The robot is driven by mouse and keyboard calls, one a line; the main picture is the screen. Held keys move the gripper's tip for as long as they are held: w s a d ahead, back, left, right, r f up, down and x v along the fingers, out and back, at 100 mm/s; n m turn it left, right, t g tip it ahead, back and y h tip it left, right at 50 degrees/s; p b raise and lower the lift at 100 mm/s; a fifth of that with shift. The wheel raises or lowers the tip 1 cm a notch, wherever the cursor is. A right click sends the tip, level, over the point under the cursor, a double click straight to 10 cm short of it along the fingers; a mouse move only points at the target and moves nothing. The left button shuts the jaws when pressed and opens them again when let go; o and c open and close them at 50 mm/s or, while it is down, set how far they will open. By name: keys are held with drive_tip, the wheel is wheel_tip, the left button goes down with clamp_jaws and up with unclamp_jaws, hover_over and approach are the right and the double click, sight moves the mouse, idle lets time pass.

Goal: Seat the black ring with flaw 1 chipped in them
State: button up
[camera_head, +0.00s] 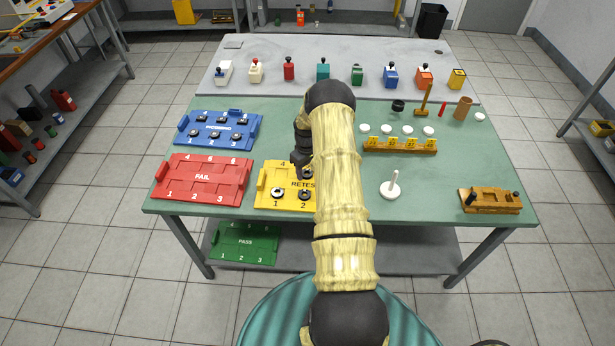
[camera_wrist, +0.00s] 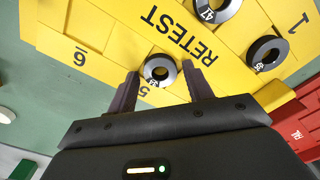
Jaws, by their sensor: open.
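The yellow RETEST tray (camera_head: 262,200) lies on the green table, and its surface fills much of the wrist view (camera_wrist: 110,40). A small ring (camera_wrist: 160,70) with a pale face and dark hole sits by its number 5. My gripper (camera_wrist: 160,80) is open, with one finger on each side of this ring; I cannot tell if they touch it. Two more rings, one pale-faced (camera_wrist: 216,8) and one black (camera_wrist: 267,52), sit on the tray near RETEST and 1. In the head view my arm covers the tray's right part.
The red FAIL tray (camera_head: 203,190) is empty. The blue INCOMING tray (camera_head: 195,144) holds several dark rings. A green PASS tray (camera_head: 246,243) lies lower. Right are a yellow block row (camera_head: 400,147), a white stand (camera_head: 390,189) and a wooden fixture (camera_head: 490,203). Coloured bottles line the back.

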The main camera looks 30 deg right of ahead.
drive_tip(key=shift+a, duration=0.1)
drive_tip(key=c, duration=0.7)
drive_tip(key=shift+r+p, duration=1)
drive_tip(key=shift+r, duration=0.9)
drive_tip(key=shift+c, duration=0.2)
drive_tip(key=shift+r+p, duration=0.3)
drive_tip(key=shift+r, duration=0.4)
drive_tip(key=a, duration=0.9)
drive_tip(key=s+a, duration=0.1)
drive_tip(key=a, duration=0.4)
drive_tip(key=shift+f, duration=0.1)
drive_tip(key=s+a, duration=0.3)
drive_tip(key=a, duration=0.4)
drive_tip(key=s+a+r+m, duration=0.1)
drive_tip(key=s+a, duration=0.3)
drive_tip(key=a, duration=0.2)
drive_tip(key=shift+s+a+m, duration=0.25)
drive_tip(key=shift+a+m, duration=0.05)
drive_tip(key=shift+a, duration=0.05)
